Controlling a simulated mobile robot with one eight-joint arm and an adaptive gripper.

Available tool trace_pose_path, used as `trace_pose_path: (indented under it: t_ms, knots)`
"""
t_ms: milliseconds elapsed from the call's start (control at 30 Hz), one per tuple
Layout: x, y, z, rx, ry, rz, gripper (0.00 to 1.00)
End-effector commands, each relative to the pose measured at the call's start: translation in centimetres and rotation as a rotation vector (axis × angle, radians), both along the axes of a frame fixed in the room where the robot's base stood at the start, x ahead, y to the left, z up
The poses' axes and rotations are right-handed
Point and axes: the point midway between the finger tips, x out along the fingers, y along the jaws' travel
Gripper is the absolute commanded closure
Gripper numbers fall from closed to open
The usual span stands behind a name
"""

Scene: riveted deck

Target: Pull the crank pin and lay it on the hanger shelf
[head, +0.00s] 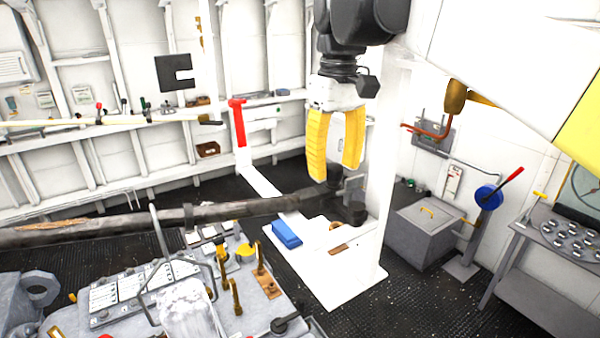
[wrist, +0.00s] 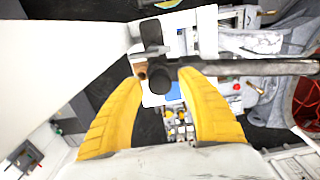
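My gripper (head: 335,174) has two yellow fingers, spread apart with nothing held between them. In the wrist view the fingertips (wrist: 163,73) lie either side of a dark round-ended piece (wrist: 161,80), which looks like the crank pin; contact cannot be told. In the head view, dark crank parts (head: 353,212) stand below the fingers at the end of a long dark shaft (head: 150,219), beside a white post (head: 384,180). A white ledge (head: 322,238) low by the post may be the hanger shelf; I cannot tell for sure.
A blue box (head: 286,234) sits on the white plate left of the post. A grey control console (head: 120,290) with levers is at front left. A grey chest (head: 426,235) and a blue-wheeled lever (head: 488,196) stand right of the post. Dark deck lies between them.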

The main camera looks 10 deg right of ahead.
Motion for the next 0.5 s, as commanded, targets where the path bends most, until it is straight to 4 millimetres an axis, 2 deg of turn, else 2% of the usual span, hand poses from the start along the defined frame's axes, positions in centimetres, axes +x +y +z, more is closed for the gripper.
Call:
trace_pose_path:
  t_ms: [33,133,500]
  knots:
    - [0.0,0.0,0.01,0.0,0.0,0.0,0.7]
    - [0.0,0.0,0.01,0.0,0.0,0.0,1.0]
    - [0.0,0.0,0.32,0.0,0.0,0.0,1.0]
